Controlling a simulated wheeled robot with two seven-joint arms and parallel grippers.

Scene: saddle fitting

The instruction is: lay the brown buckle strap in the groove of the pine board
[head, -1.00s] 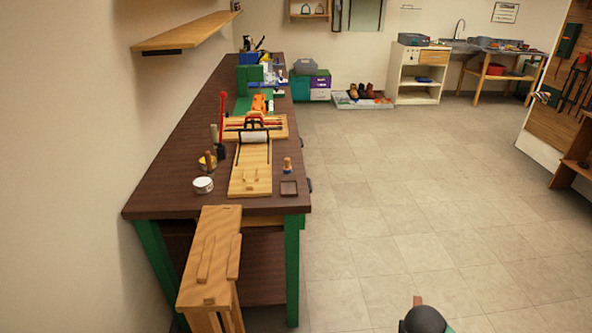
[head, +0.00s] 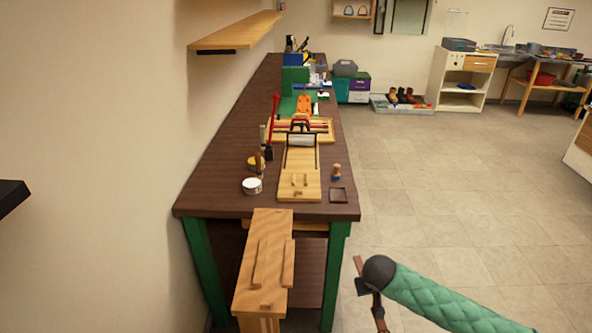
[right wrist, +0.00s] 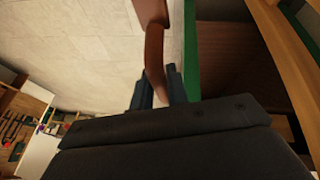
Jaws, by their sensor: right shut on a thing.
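The brown buckle strap (right wrist: 154,60) is between the fingers of my right gripper (right wrist: 157,88) in the right wrist view, which is shut on it. In the head view my right gripper (head: 368,287) is at the lower right, with brown strap ends (head: 379,314) showing above and below it. The pine board (head: 261,225) lies in front of the bench's near end, with two raised strips (head: 288,263) and a narrow groove between them. My right gripper is to the right of this board, apart from it. My left gripper is not in view.
The dark bench (head: 220,190) holds another pale wood board (head: 299,190) with a frame, a white tin (head: 252,186), a brush (head: 336,172) and a small dark tray (head: 339,196). A dark edge (head: 10,196) shows at far left.

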